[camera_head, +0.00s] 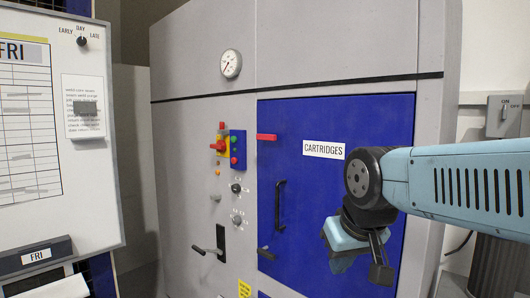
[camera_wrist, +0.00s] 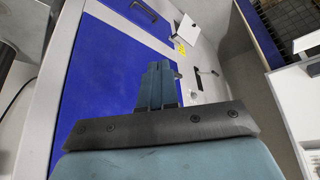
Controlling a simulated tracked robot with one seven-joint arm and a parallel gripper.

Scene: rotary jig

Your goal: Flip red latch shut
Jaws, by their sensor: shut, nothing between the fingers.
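The red latch (camera_head: 267,137) is a short red bar lying level at the upper left edge of the blue door (camera_head: 380,120) in the head view. The door looks closed and bears a white CARTRIDGES label. My gripper (camera_head: 342,262) hangs before the lower right of the door, below and right of the latch and well apart from it. In the wrist view my gripper (camera_wrist: 160,85) has its teal fingers together with nothing between them. I cannot make out the latch in the wrist view.
A black door handle (camera_head: 280,206) and a dark lever (camera_head: 266,254) sit below the latch. Left of the door are a control panel (camera_head: 238,150), knobs and a crank lever (camera_head: 210,247). A whiteboard (camera_head: 28,130) stands at the left. Space before the door's left half looks clear.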

